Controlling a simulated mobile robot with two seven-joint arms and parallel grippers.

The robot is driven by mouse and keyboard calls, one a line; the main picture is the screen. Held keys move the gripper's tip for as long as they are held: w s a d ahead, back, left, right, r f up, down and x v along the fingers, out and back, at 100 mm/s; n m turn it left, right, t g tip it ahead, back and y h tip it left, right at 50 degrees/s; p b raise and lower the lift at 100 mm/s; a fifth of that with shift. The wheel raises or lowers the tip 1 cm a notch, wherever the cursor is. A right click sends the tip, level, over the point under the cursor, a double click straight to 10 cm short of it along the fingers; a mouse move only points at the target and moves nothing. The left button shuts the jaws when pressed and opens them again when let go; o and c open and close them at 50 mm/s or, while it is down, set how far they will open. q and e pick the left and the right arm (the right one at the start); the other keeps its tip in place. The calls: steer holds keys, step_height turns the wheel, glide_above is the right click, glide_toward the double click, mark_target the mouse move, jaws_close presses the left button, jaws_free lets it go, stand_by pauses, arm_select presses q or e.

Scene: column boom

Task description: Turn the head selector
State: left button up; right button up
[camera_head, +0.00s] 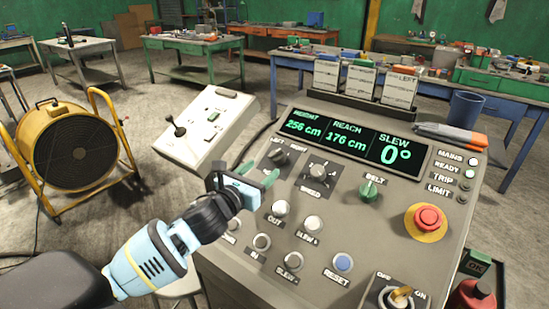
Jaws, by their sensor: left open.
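The head selector appears to be the dark knob (279,157) with labels LEFT and RIGHT beside it, at the upper left of the grey console (320,222). Its exact pointer direction is too small to tell. My left gripper (258,174) is open, with green fingertips, just below and left of this knob. It seems empty, and I see no clear contact with the knob. The gripper body hides part of the panel's left side. My right gripper is not in view.
The console display (350,141) reads 256 cm, 176 cm and 0°. A speed knob (317,170), green belt knob (370,190), several push buttons and a red emergency stop (428,218) are nearby. A white control box (207,128) stands left, beyond it a yellow-framed fan (75,152).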

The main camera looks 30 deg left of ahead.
mark_target(275, 158)
arm_select(q)
steer(key=w, duration=0.5)
steer(key=shift+d, duration=0.15)
steer(key=shift+w+d, duration=0.1)
steer(key=shift+w, duration=0.95)
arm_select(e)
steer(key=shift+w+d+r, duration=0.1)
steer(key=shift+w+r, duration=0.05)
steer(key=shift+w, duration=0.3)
